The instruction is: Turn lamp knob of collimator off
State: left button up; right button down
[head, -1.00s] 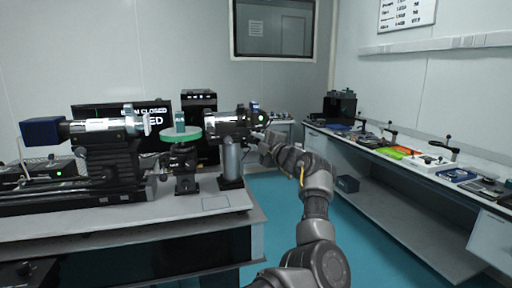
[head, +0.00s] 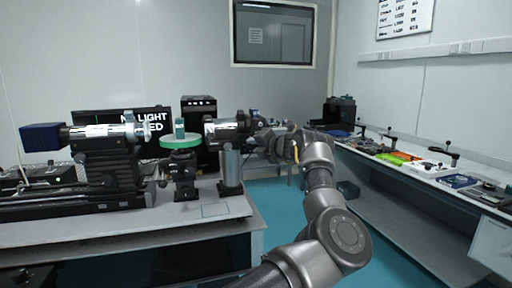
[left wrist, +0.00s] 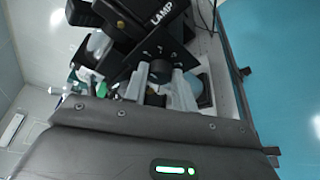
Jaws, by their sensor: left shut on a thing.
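The collimator (head: 226,131) is a dark and silver horizontal tube on a grey post, at the right end of the optical table in the head view. My left gripper (head: 258,139) is at its right end. In the left wrist view, a black block marked LAMP (left wrist: 160,20) is at the top. Below the label is the round dark lamp knob (left wrist: 160,70). The pale fingers of my left gripper (left wrist: 160,88) are on either side of the knob and shut on it. The knob's pointer and setting cannot be read. My right gripper is not in view.
A green round stage (head: 181,142) stands left of the collimator, with a telescope (head: 100,131) further left. Behind is a dark screen (head: 152,115) with partly hidden words, including LIGHT. A side bench (head: 400,166) with several instruments runs along the right. Blue floor lies between.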

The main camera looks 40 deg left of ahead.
pick_arm(q)
jog(key=shift+n, duration=0.3)
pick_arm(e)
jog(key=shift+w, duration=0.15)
pick_arm(q)
jog(key=o, duration=1)
jog(key=shift+s+d, duration=0.1)
jog(key=shift+d, duration=0.3)
jog(key=b+v, duration=0.3)
jog(key=v, duration=0.7)
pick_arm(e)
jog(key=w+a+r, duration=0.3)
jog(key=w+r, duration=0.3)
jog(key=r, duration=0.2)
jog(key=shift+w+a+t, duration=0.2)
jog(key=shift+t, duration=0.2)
pick_arm(q)
jog(key=shift+s+r, duration=0.1)
jog(key=shift+r, duration=0.05)
